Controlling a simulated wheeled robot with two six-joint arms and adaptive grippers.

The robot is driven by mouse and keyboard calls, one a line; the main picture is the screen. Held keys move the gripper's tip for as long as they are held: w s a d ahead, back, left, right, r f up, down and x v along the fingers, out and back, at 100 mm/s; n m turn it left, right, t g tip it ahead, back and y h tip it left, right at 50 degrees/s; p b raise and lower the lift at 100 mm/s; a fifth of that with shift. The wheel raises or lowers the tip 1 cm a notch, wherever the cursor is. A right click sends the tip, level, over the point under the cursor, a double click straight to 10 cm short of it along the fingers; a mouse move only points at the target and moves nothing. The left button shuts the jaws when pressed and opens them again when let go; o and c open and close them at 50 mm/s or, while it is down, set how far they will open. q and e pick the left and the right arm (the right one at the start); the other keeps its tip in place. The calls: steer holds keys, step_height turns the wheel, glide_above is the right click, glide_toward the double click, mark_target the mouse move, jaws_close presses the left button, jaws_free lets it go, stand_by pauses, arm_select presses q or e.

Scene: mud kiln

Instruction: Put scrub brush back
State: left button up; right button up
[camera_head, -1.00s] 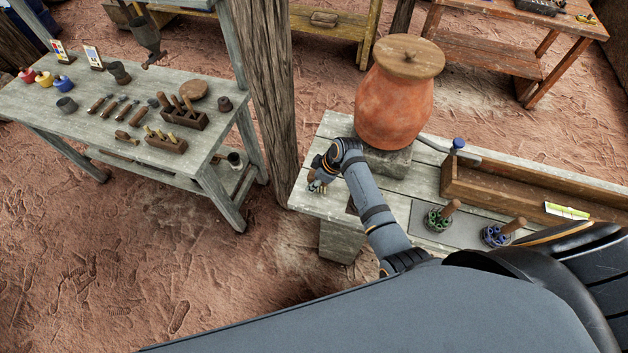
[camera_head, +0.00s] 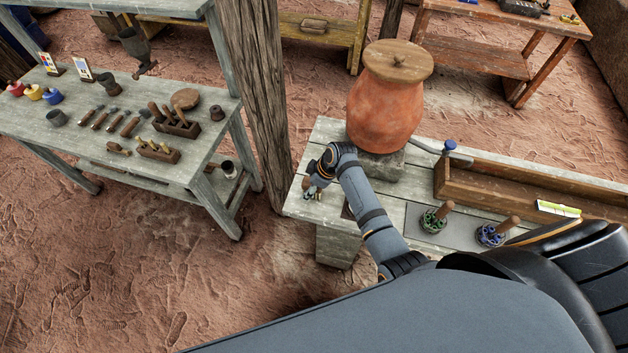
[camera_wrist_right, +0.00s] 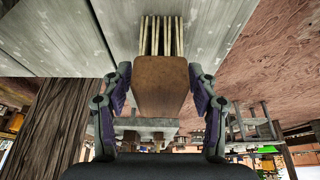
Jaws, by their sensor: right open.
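The scrub brush (camera_wrist_right: 160,88), a brown wooden block with pale bristles, sits between the two fingers of my right gripper (camera_wrist_right: 160,105) in the right wrist view. Its bristles point to the grey bench planks, and I cannot tell whether they touch. The fingers are apart, one on each side of the block. In the head view my right gripper (camera_head: 312,189) is over the left end of the grey bench (camera_head: 327,131), and the brush there is small and mostly hidden. My left gripper is not in view.
A clay pot (camera_head: 386,112) with a wooden lid stands on a stone block just right of the gripper. A tool table (camera_head: 75,145) stands left beyond a post (camera_head: 257,100).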

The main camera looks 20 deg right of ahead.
steer(key=v, duration=1.1)
steer(key=shift+b, duration=0.35)
